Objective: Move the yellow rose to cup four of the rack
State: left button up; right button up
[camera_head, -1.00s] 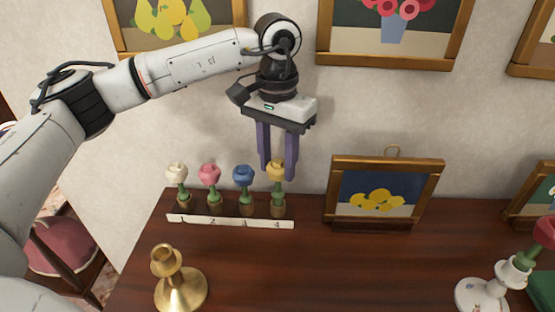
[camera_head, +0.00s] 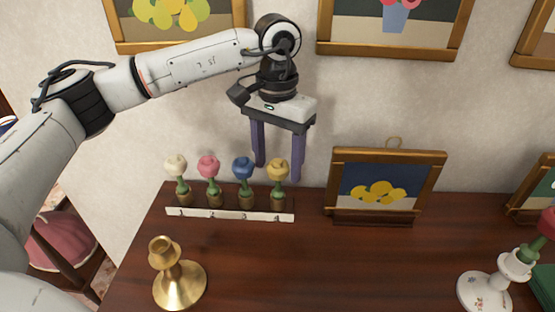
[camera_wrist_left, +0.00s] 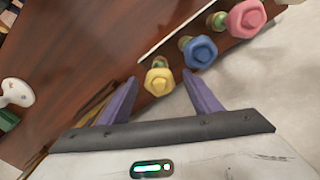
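The yellow rose (camera_head: 278,170) stands upright in cup four of the rack (camera_head: 230,215), at its right end. The white rose (camera_head: 176,166), pink rose (camera_head: 209,167) and blue rose (camera_head: 243,168) stand in the other cups, left to right. My left gripper (camera_head: 277,170) is open above and around the yellow rose's head, with its purple fingers spread apart. In the left wrist view the yellow rose (camera_wrist_left: 159,82) shows between the open fingers, clear of both, with the blue rose (camera_wrist_left: 200,52) beside it. My right gripper is not in view.
A brass candlestick (camera_head: 178,275) stands at the front left of the wooden mantel. A framed lemon picture (camera_head: 385,188) stands right of the rack. A white china candlestick (camera_head: 487,285) holding a red flower (camera_head: 546,228) is at the right. The mantel's middle is clear.

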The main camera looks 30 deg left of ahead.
pick_arm(q)
notch_tip(320, 180, up, 10)
jog(key=shift+r, duration=0.2)
dwell(0.4)
dwell(0.4)
